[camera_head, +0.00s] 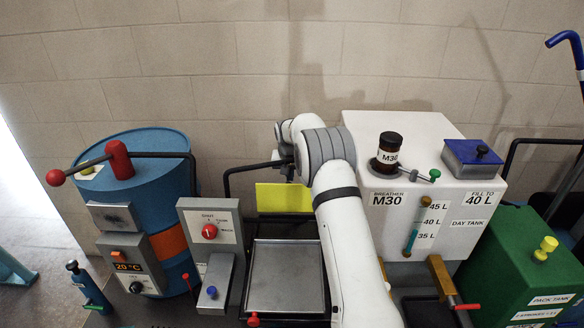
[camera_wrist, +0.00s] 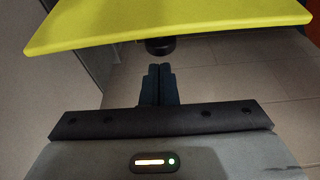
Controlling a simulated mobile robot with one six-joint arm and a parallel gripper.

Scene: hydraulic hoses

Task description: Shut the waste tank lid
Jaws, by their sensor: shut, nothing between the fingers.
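A yellow panel (camera_head: 285,198) stands raised behind a grey, black-rimmed tray-like top (camera_head: 285,277) in the head view; it looks like the waste tank lid, standing open, though no label confirms this. In the wrist view the yellow panel (camera_wrist: 170,22) crosses the top of the picture, with a dark round knob (camera_wrist: 160,46) on its underside. My gripper (camera_wrist: 160,70) is shut and empty, its fingertips just below the knob in the picture; I cannot tell whether they touch it. In the head view my arm hides part of the area, and the fingertips are not clearly visible.
A blue drum (camera_head: 140,160) and a control box with a red knob (camera_head: 209,232) stand left. The white day tank (camera_head: 430,140), with a dark bottle (camera_head: 389,150) and blue lid (camera_head: 480,152), stands right. A green pack tank (camera_head: 520,265) is far right. Black rails flank the lid.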

